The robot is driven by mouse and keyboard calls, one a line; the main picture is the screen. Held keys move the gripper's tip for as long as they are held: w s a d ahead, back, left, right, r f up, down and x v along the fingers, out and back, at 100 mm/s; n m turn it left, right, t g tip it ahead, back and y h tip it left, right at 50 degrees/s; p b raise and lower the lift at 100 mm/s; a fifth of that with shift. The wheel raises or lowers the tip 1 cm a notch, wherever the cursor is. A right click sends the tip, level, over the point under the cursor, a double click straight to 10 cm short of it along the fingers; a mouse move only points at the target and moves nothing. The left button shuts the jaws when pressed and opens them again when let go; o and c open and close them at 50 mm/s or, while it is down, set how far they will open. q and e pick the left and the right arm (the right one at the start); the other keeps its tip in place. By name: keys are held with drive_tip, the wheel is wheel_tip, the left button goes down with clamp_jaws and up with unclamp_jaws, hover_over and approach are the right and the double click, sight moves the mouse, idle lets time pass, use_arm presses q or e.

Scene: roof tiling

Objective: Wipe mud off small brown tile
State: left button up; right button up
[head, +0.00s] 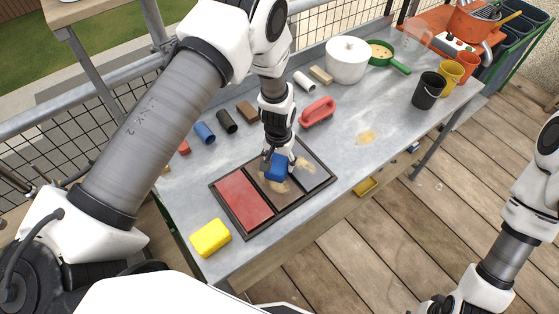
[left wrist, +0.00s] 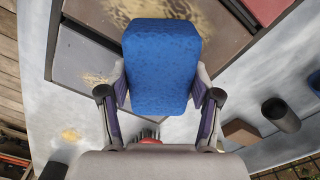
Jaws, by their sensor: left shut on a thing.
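A dark tray (head: 248,238) on the metal table holds a red tile (head: 243,206), a small brown tile (head: 263,185) in the middle and a grey tile (head: 318,178). The brown tile has tan mud (head: 278,186) on it; mud also shows on it in the left wrist view (left wrist: 205,18). The grey tile bears a mud patch too (left wrist: 97,79). My left gripper (head: 279,156) is shut on a blue sponge (left wrist: 160,65), held at the brown tile's far part. Contact is hard to tell. My right gripper (head: 440,306) is cut off at the bottom edge.
Several small cylinders and blocks lie behind the tray. A mud spot (head: 367,137) is on the table.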

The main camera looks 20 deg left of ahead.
sight(278, 161)
use_arm(q)
drive_tip(key=shift+w+d+r+p, duration=0.1)
drive_tip(key=shift+r+p, duration=0.3)
drive_tip(key=shift+r, duration=0.2)
drive_tip(key=shift+w+d+r+p, duration=0.1)
drive_tip(key=shift+r+p, duration=0.25)
drive_tip(key=shift+r, duration=0.2)
drive_tip(key=r, duration=0.1)
drive_tip(key=p, duration=0.1)
drive_tip(key=s+r, duration=0.1)
drive_tip(key=shift+a+r+p, duration=0.25)
drive_tip(key=shift+r+p, duration=0.05)
drive_tip(key=shift+w+d+r+p, duration=0.1)
drive_tip(key=shift+w+r+p, duration=0.1)
drive_tip(key=shift+r+p, duration=0.25)
drive_tip(key=shift+w+d+r+p, duration=0.15)
drive_tip(key=shift+r+p, duration=0.15)
drive_tip(key=shift+r, duration=0.25)
drive_tip(key=shift+a+r, duration=0.1)
drive_tip(key=shift+r, duration=0.2)
drive_tip(key=shift+s+r+p, duration=0.2)
drive_tip(key=shift+r+p, duration=0.05)
drive_tip(key=shift+p, duration=0.05)
drive_tip(key=shift+w+f, duration=0.1)
drive_tip(key=shift+w, duration=0.05)
